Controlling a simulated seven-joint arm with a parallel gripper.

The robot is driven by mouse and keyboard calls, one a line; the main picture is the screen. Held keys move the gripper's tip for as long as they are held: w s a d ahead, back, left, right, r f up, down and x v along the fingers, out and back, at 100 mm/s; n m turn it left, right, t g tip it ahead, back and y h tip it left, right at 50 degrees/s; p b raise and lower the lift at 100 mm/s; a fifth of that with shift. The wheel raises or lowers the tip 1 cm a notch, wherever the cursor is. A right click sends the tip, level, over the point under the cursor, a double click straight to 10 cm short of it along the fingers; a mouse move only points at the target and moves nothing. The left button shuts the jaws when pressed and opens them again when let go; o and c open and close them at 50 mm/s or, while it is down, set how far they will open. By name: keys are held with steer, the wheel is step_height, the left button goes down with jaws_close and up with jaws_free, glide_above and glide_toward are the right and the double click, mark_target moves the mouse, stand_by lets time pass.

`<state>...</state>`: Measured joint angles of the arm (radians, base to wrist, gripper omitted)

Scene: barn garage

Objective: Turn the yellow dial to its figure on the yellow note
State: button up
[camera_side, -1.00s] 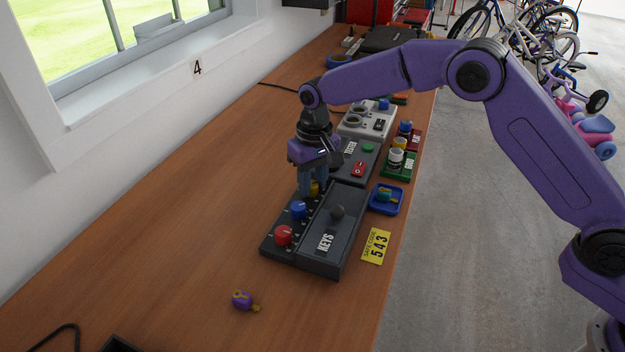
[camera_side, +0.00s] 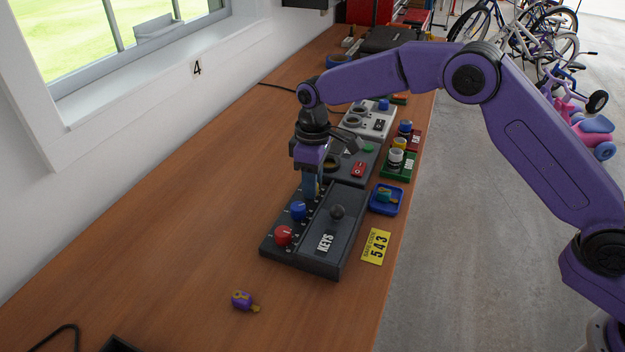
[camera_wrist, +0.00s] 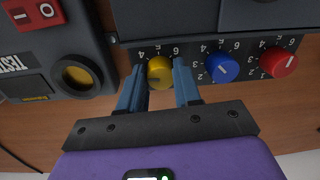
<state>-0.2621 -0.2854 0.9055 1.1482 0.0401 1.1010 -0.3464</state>
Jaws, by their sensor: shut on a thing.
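The yellow dial (camera_wrist: 160,74) sits between my gripper's two blue fingers in the wrist view, at the end of the row on the dark KEYS box (camera_side: 323,258). My gripper (camera_wrist: 160,88) points down and is shut on the dial. In the side view my gripper (camera_side: 311,190) mostly hides the dial. The dial's pointer line is small, and the figure it points at is hard to tell. The blue dial (camera_wrist: 221,67) and red dial (camera_wrist: 279,62) sit beside it. The yellow note (camera_side: 376,246) lies right of the box and shows 543.
A blue tray (camera_side: 400,208) with a small object in it stands right of the box. The TESTER box (camera_side: 368,176) is just behind. A purple and yellow object (camera_side: 243,300) lies in front. The bench to the left is clear.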

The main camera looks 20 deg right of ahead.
steer(key=shift+n, duration=0.6)
steer(key=o, duration=0.8)
steer(key=shift+c, duration=0.2)
step_height(320, 180, up, 18)
steer(key=shift+w+d+f, duration=0.2)
steer(key=shift+w+f, duration=0.05)
steer(key=shift+w, duration=0.05)
steer(key=shift+s, duration=0.15)
